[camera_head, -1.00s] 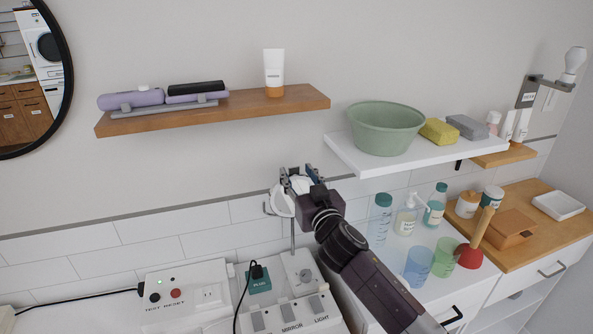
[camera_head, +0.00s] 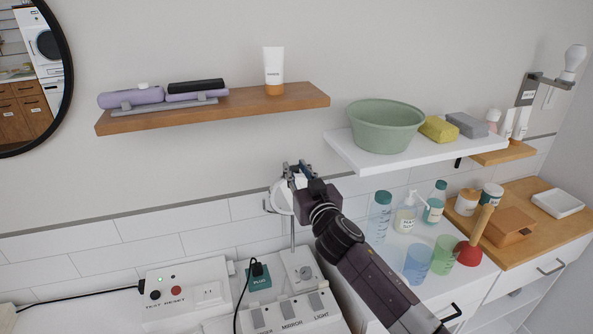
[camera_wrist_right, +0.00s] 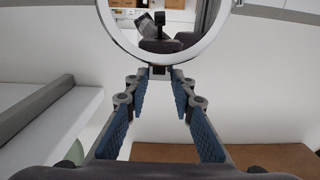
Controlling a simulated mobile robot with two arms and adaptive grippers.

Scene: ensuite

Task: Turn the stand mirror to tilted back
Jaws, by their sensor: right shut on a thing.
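The stand mirror (camera_head: 281,201) is a small round mirror with a white back and rim on a thin grey post. In the head view it stands by the tiled wall, partly hidden behind my right gripper (camera_head: 294,169). In the right wrist view its ring (camera_wrist_right: 115,38) fills the top and its glass reflects dark parts of me. My right gripper (camera_wrist_right: 159,76) has its blue-padded fingers closed at the tips on a small dark piece at the rim's near edge. The mirror's exact tilt is hard to tell. My left gripper is out of view.
A wooden shelf (camera_head: 215,113) and a white shelf (camera_head: 345,149) with a green basin (camera_head: 386,127) hang nearby. Switch boxes (camera_head: 188,297) with cables are below. Bottles, cups and a red plunger (camera_head: 468,254) crowd the counter to the right.

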